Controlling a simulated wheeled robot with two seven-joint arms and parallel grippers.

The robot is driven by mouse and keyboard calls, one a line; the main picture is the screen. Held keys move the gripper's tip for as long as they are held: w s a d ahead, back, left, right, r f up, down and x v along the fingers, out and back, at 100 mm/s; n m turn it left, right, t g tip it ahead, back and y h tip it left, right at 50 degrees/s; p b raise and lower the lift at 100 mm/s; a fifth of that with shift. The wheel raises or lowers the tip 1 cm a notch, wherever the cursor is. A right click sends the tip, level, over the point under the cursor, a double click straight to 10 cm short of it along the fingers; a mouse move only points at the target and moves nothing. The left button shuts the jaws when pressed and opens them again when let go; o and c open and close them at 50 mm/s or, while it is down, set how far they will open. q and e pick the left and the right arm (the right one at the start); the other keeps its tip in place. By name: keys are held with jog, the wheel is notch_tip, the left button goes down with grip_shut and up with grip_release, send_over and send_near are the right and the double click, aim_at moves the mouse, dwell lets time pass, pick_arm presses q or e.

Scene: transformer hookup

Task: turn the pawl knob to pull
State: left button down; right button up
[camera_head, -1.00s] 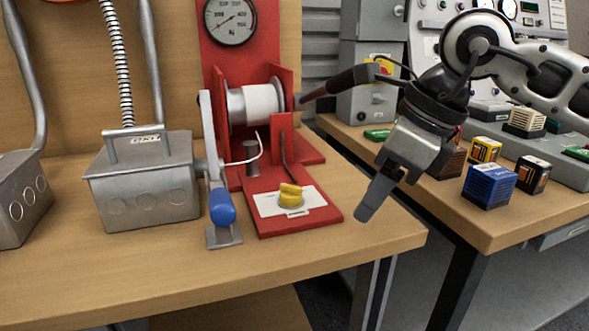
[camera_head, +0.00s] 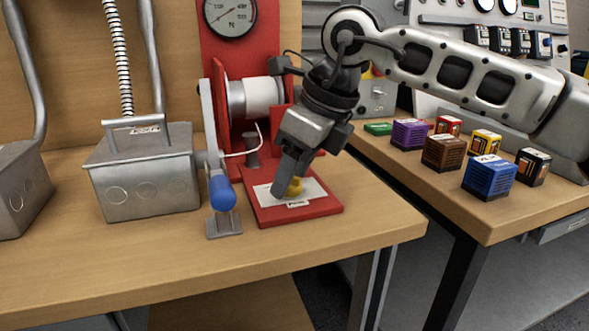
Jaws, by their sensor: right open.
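The knob's pointing direction and the label's words cannot be read. My left gripper is not in view.
A crank handle with a blue grip (camera_head: 222,193) stands just left of the red base. A grey metal box (camera_head: 145,180) is further left. Several coloured blocks, one of them blue (camera_head: 490,177), lie on the right bench. The bench front is clear.

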jog(key=c, duration=1)
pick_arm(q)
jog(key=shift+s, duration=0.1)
pick_arm(e)
jog(key=shift+o, duration=0.2)
